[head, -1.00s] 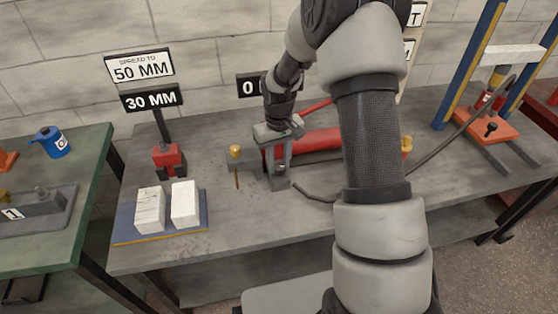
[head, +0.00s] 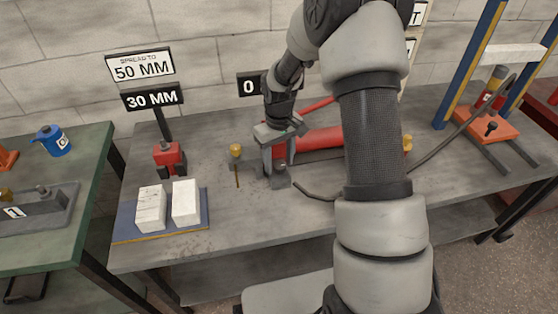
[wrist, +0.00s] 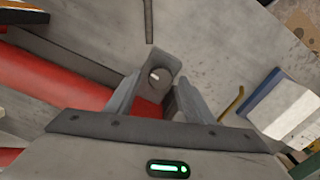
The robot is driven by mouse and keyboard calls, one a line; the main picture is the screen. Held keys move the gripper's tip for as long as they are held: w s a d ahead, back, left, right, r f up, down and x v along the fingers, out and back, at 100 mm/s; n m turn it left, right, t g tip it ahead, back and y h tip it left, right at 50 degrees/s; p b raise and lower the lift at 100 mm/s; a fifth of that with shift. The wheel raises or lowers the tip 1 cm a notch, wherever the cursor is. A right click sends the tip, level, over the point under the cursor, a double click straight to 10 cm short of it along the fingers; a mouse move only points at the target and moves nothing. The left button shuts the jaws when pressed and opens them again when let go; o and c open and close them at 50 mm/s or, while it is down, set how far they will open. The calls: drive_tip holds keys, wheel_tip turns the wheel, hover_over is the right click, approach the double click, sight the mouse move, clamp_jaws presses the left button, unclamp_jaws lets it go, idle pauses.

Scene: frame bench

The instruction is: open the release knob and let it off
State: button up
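The red hand pump (head: 320,139) lies on the grey bench, partly behind my arm. At its left end is a grey end block with a small round knob (head: 281,168). My gripper (head: 277,165) points down over this end. In the wrist view a grey block with a round, light-marked face (wrist: 155,77) lies between my two fingers (wrist: 157,98). The left finger looks close against it, and a dark gap shows near the right finger. Whether the fingers press on the knob is not clear. The red pump body (wrist: 60,75) runs off to the left there.
Further left are a red spreader (head: 168,158) and two white blocks (head: 185,202) on a blue mat. A press frame (head: 470,70) stands at the right.

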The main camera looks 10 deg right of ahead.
sight(279, 164)
wheel_tip(279, 164, up, 17)
drive_tip(key=p, duration=0.2)
drive_tip(key=shift+r, duration=0.2)
idle(0.6)
drive_tip(key=s+r+m+t, duration=0.1)
drive_tip(key=s+r+t, duration=0.1)
drive_tip(key=s+r, duration=0.85)
drive_tip(key=s+r+m+t, duration=0.1)
drive_tip(key=s+r+t, duration=0.1)
drive_tip(key=s, duration=0.6)
drive_tip(key=s+r+m+t, duration=0.2)
drive_tip(key=s, duration=0.5)
wheel_tip(279, 164, up, 12)
drive_tip(key=p, duration=1.2)
drive_tip(key=shift+p, duration=0.35)
